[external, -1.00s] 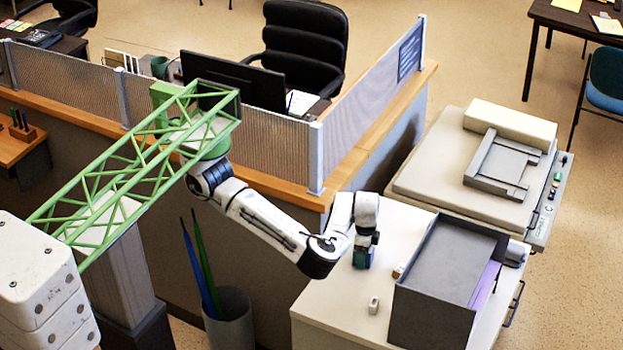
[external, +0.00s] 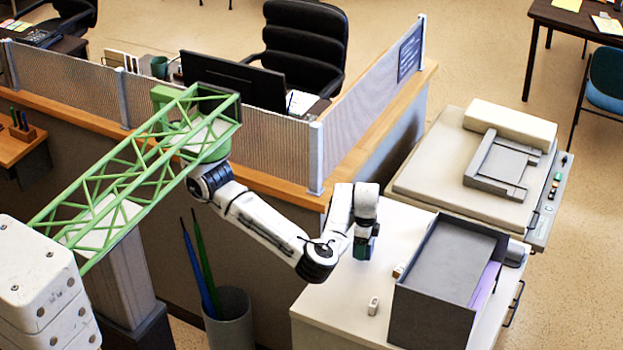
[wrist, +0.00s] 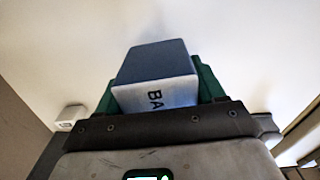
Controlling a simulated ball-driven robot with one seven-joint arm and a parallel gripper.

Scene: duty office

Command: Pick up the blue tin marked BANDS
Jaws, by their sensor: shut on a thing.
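The blue tin (wrist: 155,62) is between the green fingers of my gripper in the wrist view. Its blue-grey top and a pale side with the letters "BA" show; the rest of the marking is hidden by the gripper. In the external view my gripper (external: 365,243) points down over the white cabinet top (external: 338,290) and is shut on the tin (external: 361,253), which is small and partly covered there. The tin seems to be slightly above the cabinet top.
A dark grey tray unit (external: 447,262) stands close on the right. A small pale block (external: 373,306) lies in front, with another small item (external: 398,271) beside the tray unit. A partition (external: 372,100) rises behind. A bin (external: 232,322) with long rods stands at the left.

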